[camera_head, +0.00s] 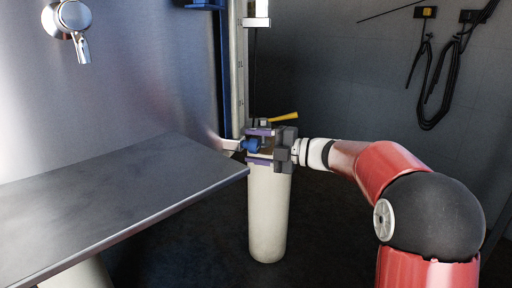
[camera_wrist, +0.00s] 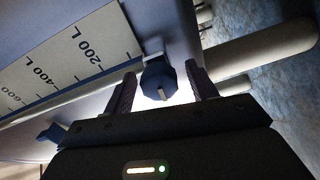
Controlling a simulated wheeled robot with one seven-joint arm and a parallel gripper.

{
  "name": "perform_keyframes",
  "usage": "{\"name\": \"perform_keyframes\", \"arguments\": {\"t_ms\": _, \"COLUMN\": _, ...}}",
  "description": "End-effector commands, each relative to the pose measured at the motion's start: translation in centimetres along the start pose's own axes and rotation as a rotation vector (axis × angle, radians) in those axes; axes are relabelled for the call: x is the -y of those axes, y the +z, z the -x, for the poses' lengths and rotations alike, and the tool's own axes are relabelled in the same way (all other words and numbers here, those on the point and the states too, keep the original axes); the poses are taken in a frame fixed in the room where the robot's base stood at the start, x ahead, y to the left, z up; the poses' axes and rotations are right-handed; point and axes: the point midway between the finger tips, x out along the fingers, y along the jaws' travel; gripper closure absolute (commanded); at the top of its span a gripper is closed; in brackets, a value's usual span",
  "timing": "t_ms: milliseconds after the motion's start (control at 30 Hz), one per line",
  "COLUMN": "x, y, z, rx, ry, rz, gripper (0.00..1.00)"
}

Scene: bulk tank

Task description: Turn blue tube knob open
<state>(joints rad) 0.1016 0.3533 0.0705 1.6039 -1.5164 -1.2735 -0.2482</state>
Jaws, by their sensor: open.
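The blue tube knob (camera_head: 251,145) sits at the end of a short fitting on the side of the steel tank, beside the top of a white post. In the wrist view the knob (camera_wrist: 158,80) is a dark blue faceted cap with a pale mark on its face. My gripper (camera_head: 258,146) is at the knob. Its purple-grey fingers, seen in the wrist view (camera_wrist: 163,92), are open, one on each side of the knob.
The tank's steel ledge (camera_head: 110,205) juts out left of my gripper. A yellow handle (camera_head: 284,116) lies just behind it. A white cylinder (camera_head: 267,215) stands below. In the wrist view a litre scale (camera_wrist: 70,60) and pale pipes (camera_wrist: 265,42) flank the knob.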

Motion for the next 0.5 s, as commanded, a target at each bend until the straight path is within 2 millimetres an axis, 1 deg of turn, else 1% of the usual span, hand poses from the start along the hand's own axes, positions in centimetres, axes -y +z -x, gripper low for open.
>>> {"name": "perform_keyframes", "arguments": {"t_ms": 133, "x": -0.1, "y": 0.0, "z": 1.2, "rx": 0.002, "ry": 0.001, "rz": 0.0, "gripper": 0.43}}
{"name": "perform_keyframes", "arguments": {"t_ms": 400, "x": -0.1, "y": 0.0, "z": 5.8, "rx": 0.003, "ry": 0.0, "rz": 0.0, "gripper": 0.43}}
{"name": "perform_keyframes", "arguments": {"t_ms": 500, "x": 0.0, "y": 0.1, "z": 7.0, "rx": 0.002, "ry": 0.0, "rz": 0.0, "gripper": 0.43}}
